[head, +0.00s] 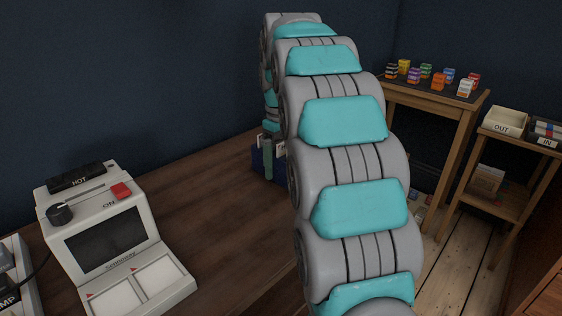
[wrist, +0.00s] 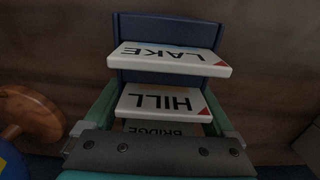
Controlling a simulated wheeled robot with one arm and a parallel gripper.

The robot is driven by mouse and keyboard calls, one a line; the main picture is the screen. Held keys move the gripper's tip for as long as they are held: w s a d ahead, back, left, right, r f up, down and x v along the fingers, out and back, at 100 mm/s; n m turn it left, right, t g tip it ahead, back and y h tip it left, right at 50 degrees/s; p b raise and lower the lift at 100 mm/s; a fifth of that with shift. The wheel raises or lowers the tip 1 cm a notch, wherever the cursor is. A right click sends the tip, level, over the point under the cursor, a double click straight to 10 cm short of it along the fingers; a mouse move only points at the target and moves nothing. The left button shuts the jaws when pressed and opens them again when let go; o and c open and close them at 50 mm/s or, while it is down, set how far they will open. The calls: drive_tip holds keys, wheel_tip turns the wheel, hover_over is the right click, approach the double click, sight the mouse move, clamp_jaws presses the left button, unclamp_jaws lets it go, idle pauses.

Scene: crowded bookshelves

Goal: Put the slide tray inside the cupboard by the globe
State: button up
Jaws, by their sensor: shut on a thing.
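The slide tray is dark blue and holds white slides marked LAKE, HILL and BRIDGE. In the wrist view the tray (wrist: 165,28) is right in front of me, and my gripper (wrist: 160,112) is shut on it, with a teal finger along each side. In the head view the tray (head: 261,168) shows small behind my arm, at the far right part of the desk, with my gripper (head: 268,156) at it. I cannot tell whether it touches the desk. My arm hides part of it. I can make out neither the cupboard nor the globe for certain.
A slide viewer (head: 105,240) stands on the brown desk (head: 215,215) at left. A brown rounded thing (wrist: 32,112) is left of the gripper. The desk's middle is clear.

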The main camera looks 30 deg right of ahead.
drive_tip(key=shift+f, duration=0.15)
drive_tip(key=o, duration=1.2)
